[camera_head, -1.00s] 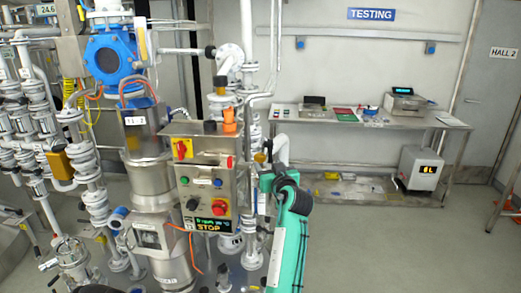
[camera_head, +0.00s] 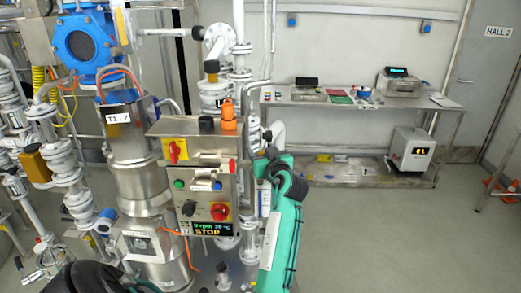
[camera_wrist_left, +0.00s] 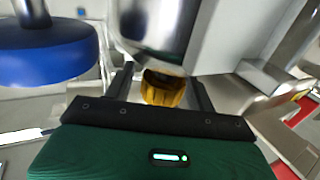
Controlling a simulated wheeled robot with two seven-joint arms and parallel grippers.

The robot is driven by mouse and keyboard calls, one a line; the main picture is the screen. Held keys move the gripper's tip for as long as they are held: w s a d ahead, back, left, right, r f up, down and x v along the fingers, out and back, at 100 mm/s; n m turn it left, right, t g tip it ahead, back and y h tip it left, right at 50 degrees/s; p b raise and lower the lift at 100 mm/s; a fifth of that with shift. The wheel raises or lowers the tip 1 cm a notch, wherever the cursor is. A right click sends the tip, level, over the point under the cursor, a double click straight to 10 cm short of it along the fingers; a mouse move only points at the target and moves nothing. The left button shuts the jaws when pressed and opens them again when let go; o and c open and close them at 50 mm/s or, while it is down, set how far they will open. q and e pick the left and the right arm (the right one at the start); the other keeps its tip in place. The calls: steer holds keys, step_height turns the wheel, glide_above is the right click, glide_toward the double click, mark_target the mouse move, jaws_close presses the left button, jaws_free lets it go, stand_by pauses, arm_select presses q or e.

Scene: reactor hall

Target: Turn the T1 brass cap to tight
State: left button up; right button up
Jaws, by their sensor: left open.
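A brass cap (camera_wrist_left: 162,90) shows in the left wrist view, under a rounded metal body (camera_wrist_left: 155,30). My left gripper (camera_wrist_left: 161,76) is open, with one finger on each side of the cap and a narrow gap showing at both sides. I cannot tell how deep the cap sits between the fingers. In the head view, a steel column (camera_head: 140,180) carries a T1-2 label (camera_head: 118,118). The cap is not visible there. A dark part of my arm shows at the bottom left. A green arm of mine rises at the lower middle, its gripper not visible.
A control box (camera_head: 196,190) with several knobs and a STOP display stands right of the column. A blue round part (camera_wrist_left: 50,50) is close to my left gripper. White pipes (camera_head: 75,190) crowd the left.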

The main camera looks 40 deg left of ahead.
arm_select(q)
steer(key=c, duration=1)
steer(key=shift+o, duration=0.2)
steer(key=shift+r+m+t+h+p, duration=0.1)
steer(key=shift+m+t+h+p, duration=0.5)
steer(key=shift+t, duration=0.3)
steer(key=shift+w+r+m+t+h+p, duration=0.1)
steer(key=shift+m+t+h+p, duration=0.3)
steer(key=shift+m+t+p, duration=0.3)
steer(key=m+t+h+p, duration=0.1)
steer(key=t+h+p, duration=0.1)
steer(key=shift+w+d+m+p, duration=0.1)
steer(key=shift+d+m+p, duration=0.05)
steer(key=shift+m+p, duration=0.2)
steer(key=shift+w+d+f+m+t+h+p, duration=0.1)
steer(key=shift+m+t+h+p, duration=0.4)
steer(key=shift+h, duration=0.1)
steer(key=shift+w+d+f+m+t+h+p, duration=0.1)
steer(key=shift+m+t+h+p, duration=0.4)
steer(key=shift+h, duration=0.1)
